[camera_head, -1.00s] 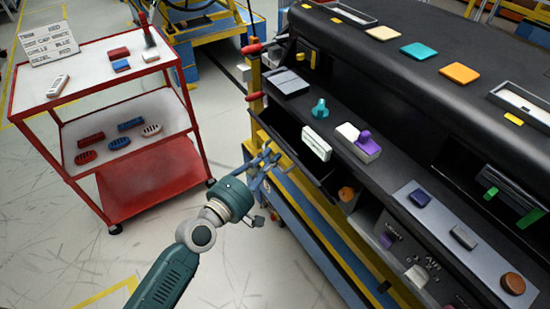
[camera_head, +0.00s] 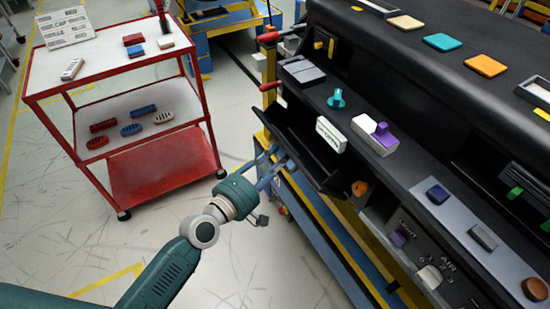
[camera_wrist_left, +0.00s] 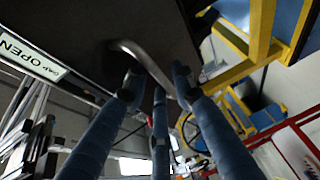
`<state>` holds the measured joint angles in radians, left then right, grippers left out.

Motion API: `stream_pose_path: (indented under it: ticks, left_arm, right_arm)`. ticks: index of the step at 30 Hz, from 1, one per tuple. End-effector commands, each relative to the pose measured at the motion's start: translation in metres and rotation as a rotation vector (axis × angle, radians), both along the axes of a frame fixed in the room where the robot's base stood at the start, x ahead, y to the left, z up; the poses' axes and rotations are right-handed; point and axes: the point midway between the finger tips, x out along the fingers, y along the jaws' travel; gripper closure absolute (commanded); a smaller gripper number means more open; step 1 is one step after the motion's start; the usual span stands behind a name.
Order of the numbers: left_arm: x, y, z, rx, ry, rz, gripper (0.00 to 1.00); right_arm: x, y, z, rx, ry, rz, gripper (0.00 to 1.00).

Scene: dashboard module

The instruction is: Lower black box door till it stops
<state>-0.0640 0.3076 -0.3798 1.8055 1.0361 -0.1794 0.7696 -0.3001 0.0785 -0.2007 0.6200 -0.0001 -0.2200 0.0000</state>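The black box door (camera_head: 303,150) hangs partly open and tilted outward on the left part of the black dashboard. In the left wrist view the dark door panel (camera_wrist_left: 75,25) fills the top left, with a curved silver handle (camera_wrist_left: 148,62) on it. My left gripper (camera_head: 277,160) is at the outer face of the door. In the left wrist view its blue fingers (camera_wrist_left: 157,80) are spread, with the handle passing between their tips; firm contact cannot be made out. My right gripper is not in view.
A blue and yellow frame (camera_head: 310,225) lies below. A red cart (camera_head: 165,175) stands left; floor between is clear.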

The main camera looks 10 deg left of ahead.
Motion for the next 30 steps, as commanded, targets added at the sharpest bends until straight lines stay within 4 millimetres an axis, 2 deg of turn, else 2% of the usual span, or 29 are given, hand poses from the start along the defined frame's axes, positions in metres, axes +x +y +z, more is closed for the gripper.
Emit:
stream_pose_path:
  ticks: [9,13,24,30]
  left_arm:
    - [0.001,0.001,0.003,-0.003,-0.006,0.004,0.65]
    - [-0.008,0.007,0.003,-0.001,-0.006,0.004,0.65]
    - [-0.073,0.045,0.005,0.004,0.000,-0.001,0.65]
    - [-0.095,0.059,0.007,0.003,-0.001,-0.001,0.65]
  right_arm:
    - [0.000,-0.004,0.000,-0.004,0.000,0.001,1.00]
    - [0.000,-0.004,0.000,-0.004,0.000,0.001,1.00]
    - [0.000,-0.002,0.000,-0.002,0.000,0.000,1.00]
    - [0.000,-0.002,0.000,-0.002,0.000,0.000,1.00]
